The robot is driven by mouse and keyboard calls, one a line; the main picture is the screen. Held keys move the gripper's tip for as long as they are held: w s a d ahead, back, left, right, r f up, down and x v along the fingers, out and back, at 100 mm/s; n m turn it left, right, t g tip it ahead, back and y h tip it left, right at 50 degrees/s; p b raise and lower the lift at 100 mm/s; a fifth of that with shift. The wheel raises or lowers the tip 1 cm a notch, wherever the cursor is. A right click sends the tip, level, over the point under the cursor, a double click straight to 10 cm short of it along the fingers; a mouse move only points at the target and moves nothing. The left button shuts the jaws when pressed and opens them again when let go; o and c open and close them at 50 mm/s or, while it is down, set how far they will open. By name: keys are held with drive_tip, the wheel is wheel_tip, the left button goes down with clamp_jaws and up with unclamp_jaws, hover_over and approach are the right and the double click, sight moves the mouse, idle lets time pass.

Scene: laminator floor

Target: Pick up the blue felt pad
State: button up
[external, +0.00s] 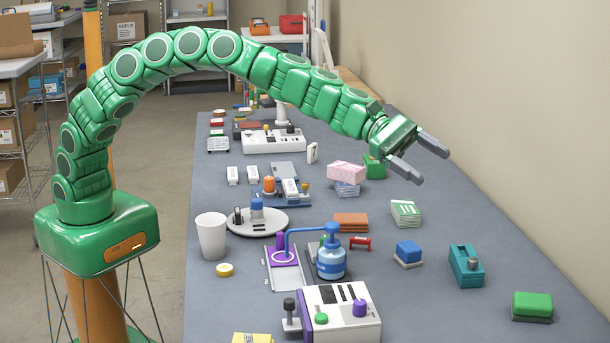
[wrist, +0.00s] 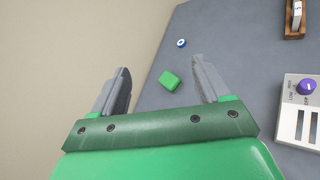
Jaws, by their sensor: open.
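A small blue block (external: 408,249) with a pale base sits on the grey table, right of the middle in the external view; it looks like the blue felt pad. My gripper (external: 426,162) is open and empty, high above the table and behind the block in that view. In the wrist view, the two fingers of my gripper (wrist: 161,72) are spread wide with nothing between them up close. A green block (wrist: 169,80) lies on the table far beyond them. The blue block is not clearly visible in the wrist view; a small blue and white round thing (wrist: 181,43) shows there.
A teal device (external: 466,266) and a green pad (external: 532,306) stand to the right of the blue block. A blue pump bottle (external: 331,257) and a small red piece (external: 360,242) stand to its left. A green and white stack (external: 405,213) lies behind it. A wall borders the table's right side.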

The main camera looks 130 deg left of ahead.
drive_tip(key=s+a+f+g+h, duration=0.35)
drive_tip(key=s+a+h, duration=0.25)
drive_tip(key=s+a, duration=0.9)
approach(415, 257)
drive_tip(key=shift+w+d+f+t, duration=0.15)
drive_tip(key=shift+d+f+t, duration=0.2)
drive_tip(key=shift+d, duration=0.35)
drive_tip(key=shift+w+d+f, duration=0.2)
drive_tip(key=shift+w+f, duration=0.15)
drive_tip(key=shift+a+x, duration=0.15)
drive_tip(key=shift+x, duration=1.55)
drive_tip(key=shift+a+x, duration=0.1)
drive_tip(key=shift+x, duration=1.6)
drive_tip(key=shift+w, duration=0.15)
drive_tip(key=c, duration=1)
